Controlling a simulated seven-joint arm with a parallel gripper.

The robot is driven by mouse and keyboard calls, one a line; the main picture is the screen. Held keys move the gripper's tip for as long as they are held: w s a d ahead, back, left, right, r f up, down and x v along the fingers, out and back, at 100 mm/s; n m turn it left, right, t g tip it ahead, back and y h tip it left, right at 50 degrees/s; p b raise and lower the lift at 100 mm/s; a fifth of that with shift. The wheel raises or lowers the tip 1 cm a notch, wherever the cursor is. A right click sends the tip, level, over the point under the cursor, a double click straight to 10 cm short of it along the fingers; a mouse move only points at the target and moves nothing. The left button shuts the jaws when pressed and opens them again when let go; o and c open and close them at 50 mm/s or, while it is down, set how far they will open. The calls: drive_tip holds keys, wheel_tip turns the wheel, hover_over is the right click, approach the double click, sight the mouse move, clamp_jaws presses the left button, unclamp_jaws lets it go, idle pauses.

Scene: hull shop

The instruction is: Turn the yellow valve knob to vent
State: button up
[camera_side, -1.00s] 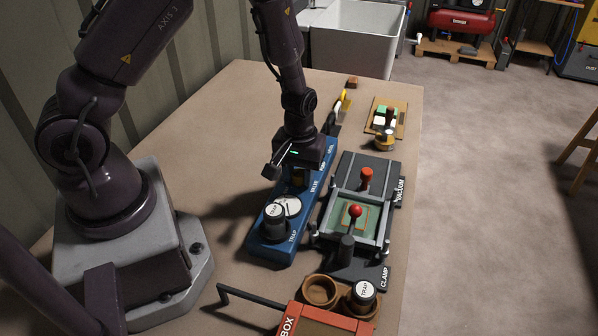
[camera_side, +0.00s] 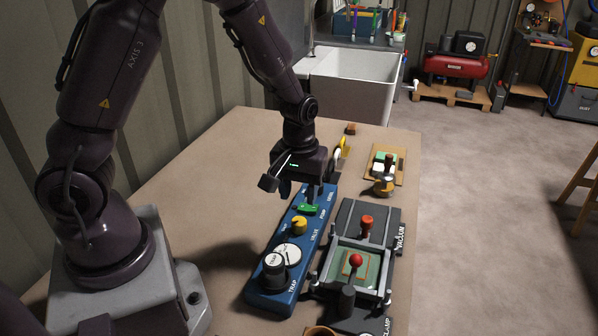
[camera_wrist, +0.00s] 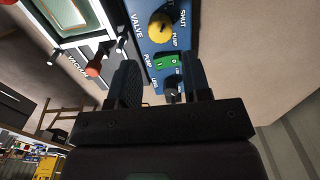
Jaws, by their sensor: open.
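The yellow valve knob (camera_side: 299,226) sits on the blue panel (camera_side: 268,298), between the white gauge and the green pump switch (camera_side: 307,208). In the wrist view the knob (camera_wrist: 160,27) lies beyond my fingertips, beside the words VALVE and SHUT. I cannot read a vent label or tell for sure where the knob points. My gripper (camera_side: 302,190) is open and empty, raised above the panel's far end, clear of the knob. In the wrist view the green switch (camera_wrist: 169,62) shows between my open fingers (camera_wrist: 160,70).
A black trap cap (camera_side: 274,268) stands at the panel's near end. To the right is the vacuum and clamp fixture (camera_side: 340,236) with red knobs. A wooden board (camera_side: 398,166) with small parts lies at the back right. Bare table lies left of the panel.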

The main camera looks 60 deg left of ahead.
sight(299, 221)
wheel_tip(299, 221, up, 5)
idle(0.5)
drive_tip(key=s+d+r+m+t, duration=0.2)
drive_tip(key=s+r+m, duration=0.2)
drive_tip(key=s+r, duration=0.2)
drive_tip(key=s+d+r+m+t, duration=0.2)
drive_tip(key=s+r+m, duration=0.3)
drive_tip(key=r, duration=0.6)
drive_tip(key=shift+s+d+t, duration=0.2)
drive_tip(key=shift+s+t, duration=0.6)
drive_tip(key=shift+s, duration=0.45)
